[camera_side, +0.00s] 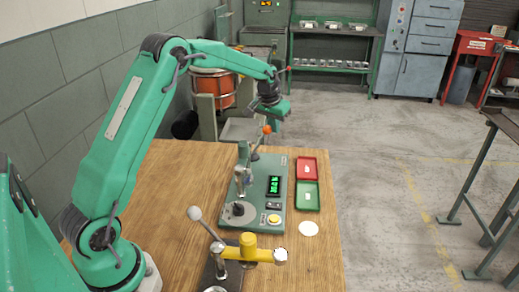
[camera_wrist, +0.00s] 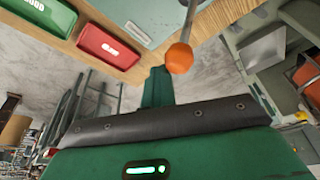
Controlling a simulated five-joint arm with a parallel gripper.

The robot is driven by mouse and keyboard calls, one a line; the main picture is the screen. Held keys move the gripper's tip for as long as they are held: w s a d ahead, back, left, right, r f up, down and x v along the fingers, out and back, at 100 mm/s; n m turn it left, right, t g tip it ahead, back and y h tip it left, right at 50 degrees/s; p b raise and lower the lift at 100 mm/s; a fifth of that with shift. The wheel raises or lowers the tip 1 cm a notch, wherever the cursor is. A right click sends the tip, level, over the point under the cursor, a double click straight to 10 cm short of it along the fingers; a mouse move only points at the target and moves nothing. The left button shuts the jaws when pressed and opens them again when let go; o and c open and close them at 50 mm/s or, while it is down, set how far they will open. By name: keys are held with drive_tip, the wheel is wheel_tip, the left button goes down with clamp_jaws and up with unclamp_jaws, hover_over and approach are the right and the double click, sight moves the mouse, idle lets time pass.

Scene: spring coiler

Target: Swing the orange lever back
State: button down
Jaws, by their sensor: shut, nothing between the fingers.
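The orange lever's round knob (camera_side: 266,129) stands at the top of its thin rod on the far end of the grey-green coiler machine (camera_side: 265,222). My gripper (camera_side: 281,110) is just above and slightly to the right of the knob in the side view. In the wrist view the orange knob (camera_wrist: 179,58) sits close to the right of my shut green fingers (camera_wrist: 157,80), with its rod rising toward the top edge. I cannot tell whether they touch. The fingers hold nothing.
A red tray (camera_side: 306,168) and a green tray (camera_side: 308,196) lie right of the machine. A yellow fixture (camera_side: 248,250) with a grey-knobbed lever (camera_side: 195,213) stands at the front. The wooden table (camera_side: 165,190) is bare at left. Floor lies beyond its right edge.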

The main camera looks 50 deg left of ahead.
drive_tip(key=shift+s+a, duration=0.35)
drive_tip(key=shift+s, duration=0.25)
drive_tip(key=shift+w+d, duration=0.2)
drive_tip(key=shift+w+d, duration=0.25)
drive_tip(key=shift+r, duration=0.15)
wheel_tip(320, 180, up, 7)
drive_tip(key=shift+r, duration=0.2)
idle(0.8)
